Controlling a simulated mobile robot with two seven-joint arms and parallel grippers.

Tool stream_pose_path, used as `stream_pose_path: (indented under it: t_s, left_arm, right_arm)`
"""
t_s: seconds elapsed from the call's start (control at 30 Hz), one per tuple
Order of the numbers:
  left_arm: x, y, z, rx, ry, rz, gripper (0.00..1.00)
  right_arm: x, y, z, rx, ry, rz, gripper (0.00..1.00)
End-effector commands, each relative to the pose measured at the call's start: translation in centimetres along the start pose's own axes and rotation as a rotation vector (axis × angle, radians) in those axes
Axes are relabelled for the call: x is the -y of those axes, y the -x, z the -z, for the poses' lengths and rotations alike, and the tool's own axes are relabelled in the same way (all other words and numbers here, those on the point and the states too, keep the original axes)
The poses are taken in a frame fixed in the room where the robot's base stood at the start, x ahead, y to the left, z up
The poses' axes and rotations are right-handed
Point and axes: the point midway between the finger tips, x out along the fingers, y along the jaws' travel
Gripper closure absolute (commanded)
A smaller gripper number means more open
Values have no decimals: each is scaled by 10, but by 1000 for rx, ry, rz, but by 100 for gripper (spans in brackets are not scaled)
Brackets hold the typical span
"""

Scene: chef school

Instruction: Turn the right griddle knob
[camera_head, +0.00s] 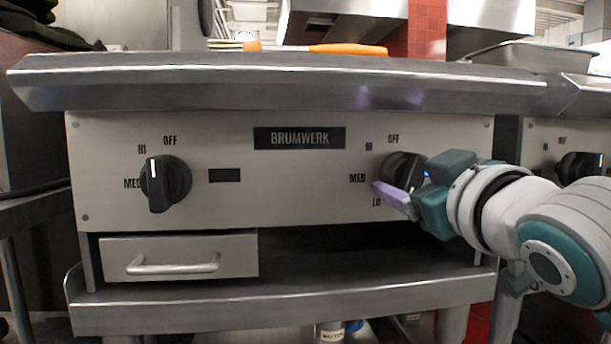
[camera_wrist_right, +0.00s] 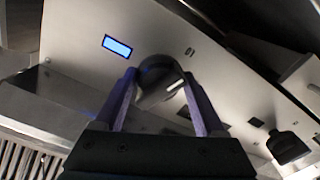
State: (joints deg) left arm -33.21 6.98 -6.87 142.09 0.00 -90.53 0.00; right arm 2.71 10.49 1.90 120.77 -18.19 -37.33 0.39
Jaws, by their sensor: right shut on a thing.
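The right griddle knob (camera_head: 399,166) is black and round, on the right side of the silver griddle panel, with OFF, HI, MED and LO marked around it. My right gripper (camera_head: 396,184) reaches it from the right and is shut on it. In the right wrist view the knob (camera_wrist_right: 160,80) sits between the two purple fingers of my right gripper (camera_wrist_right: 160,92), and a white mark shows on it. The fingers and wrist hide part of the knob in the head view. My left gripper is not in view.
The left griddle knob (camera_head: 166,183) has its white mark pointing up. A drawer (camera_head: 180,257) sits below it, above a steel shelf (camera_head: 290,303). An orange-handled tool (camera_head: 348,49) lies on top. Another unit's knob (camera_head: 580,167) is at far right.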

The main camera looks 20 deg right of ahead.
Motion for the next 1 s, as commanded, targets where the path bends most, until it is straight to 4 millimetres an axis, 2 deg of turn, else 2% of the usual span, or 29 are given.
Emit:
stream_pose_path:
  t_s: [0.37, 1.0]
  left_arm:
    - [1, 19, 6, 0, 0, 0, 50]
    - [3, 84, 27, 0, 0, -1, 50]
  right_arm:
    - [-1, 0, 3, 3, -147, 1, 83]
    - [-1, 0, 5, 1, -725, -1, 83]
